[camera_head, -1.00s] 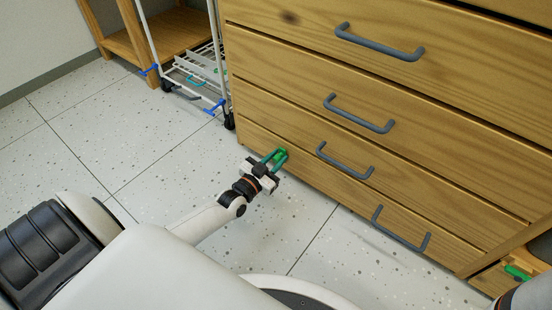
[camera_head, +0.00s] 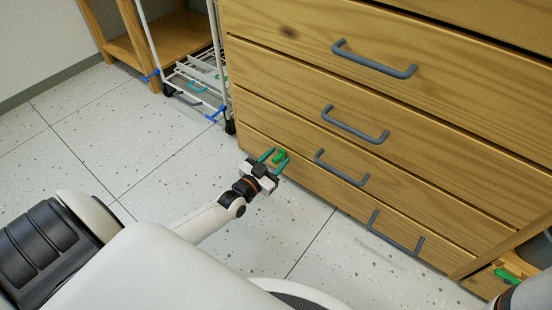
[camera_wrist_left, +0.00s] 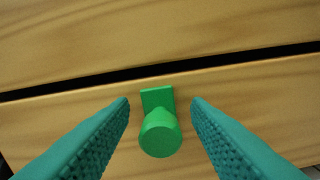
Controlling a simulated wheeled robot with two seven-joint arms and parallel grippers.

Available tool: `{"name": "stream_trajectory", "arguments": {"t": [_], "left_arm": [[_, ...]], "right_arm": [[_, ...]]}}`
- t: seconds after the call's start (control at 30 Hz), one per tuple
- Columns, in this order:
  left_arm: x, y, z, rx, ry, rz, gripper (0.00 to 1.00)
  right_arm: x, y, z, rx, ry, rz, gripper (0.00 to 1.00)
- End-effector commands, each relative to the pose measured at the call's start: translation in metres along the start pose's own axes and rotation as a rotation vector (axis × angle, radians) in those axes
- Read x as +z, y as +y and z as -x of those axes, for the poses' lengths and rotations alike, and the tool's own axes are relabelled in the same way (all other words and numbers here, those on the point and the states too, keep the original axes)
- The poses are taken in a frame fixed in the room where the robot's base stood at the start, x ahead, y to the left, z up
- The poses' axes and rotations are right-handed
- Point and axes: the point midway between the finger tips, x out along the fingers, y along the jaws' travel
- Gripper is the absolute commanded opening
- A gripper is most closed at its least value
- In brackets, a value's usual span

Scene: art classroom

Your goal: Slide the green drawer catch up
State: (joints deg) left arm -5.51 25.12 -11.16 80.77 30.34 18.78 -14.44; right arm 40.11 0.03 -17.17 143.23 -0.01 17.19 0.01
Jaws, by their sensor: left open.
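The green drawer catch (camera_head: 279,156) is on the wooden front of the lowest drawer, near its left end. In the left wrist view the catch (camera_wrist_left: 160,135) is a round knob on a small flat plate. The plate's top edge lies just below the dark gap between two drawer fronts. My left gripper (camera_head: 274,158) is open, with its teal fingers on either side of the catch. In the left wrist view clear space shows between the knob and each finger of the gripper (camera_wrist_left: 160,101). My right gripper is not in view.
The wooden drawer unit (camera_head: 300,75) has grey bar handles, one (camera_head: 342,167) to the right of my gripper. A white wire cart (camera_head: 190,80) stands left of it. Another green piece (camera_head: 508,276) shows at lower right. The speckled floor (camera_head: 130,140) is clear at left.

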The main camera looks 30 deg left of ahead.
Motion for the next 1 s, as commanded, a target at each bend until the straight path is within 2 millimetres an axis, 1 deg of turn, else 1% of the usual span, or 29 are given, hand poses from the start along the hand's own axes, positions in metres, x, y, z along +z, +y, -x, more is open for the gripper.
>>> {"name": "stream_trajectory", "arguments": {"t": [0.17,0.4,0.5,0.6,0.7,0.8,1.0], "left_arm": [[0.004,0.001,0.024,-0.001,0.006,0.000,0.43],[0.004,0.001,0.076,-0.001,0.005,-0.001,0.43],[0.004,0.001,0.094,-0.001,0.004,-0.001,0.43],[0.002,0.001,0.107,0.000,0.003,-0.002,0.43],[0.002,0.000,0.115,-0.001,0.000,-0.002,0.43],[0.001,0.000,0.118,-0.001,0.000,-0.001,0.43],[0.000,0.000,0.118,-0.001,-0.001,-0.001,0.43]], "right_arm": [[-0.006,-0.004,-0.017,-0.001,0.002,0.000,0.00],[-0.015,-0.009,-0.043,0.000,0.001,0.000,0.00],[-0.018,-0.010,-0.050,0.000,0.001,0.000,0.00],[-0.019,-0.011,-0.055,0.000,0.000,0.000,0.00],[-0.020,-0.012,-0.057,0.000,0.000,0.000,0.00],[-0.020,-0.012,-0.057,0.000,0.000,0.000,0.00],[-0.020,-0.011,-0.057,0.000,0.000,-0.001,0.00]]}}
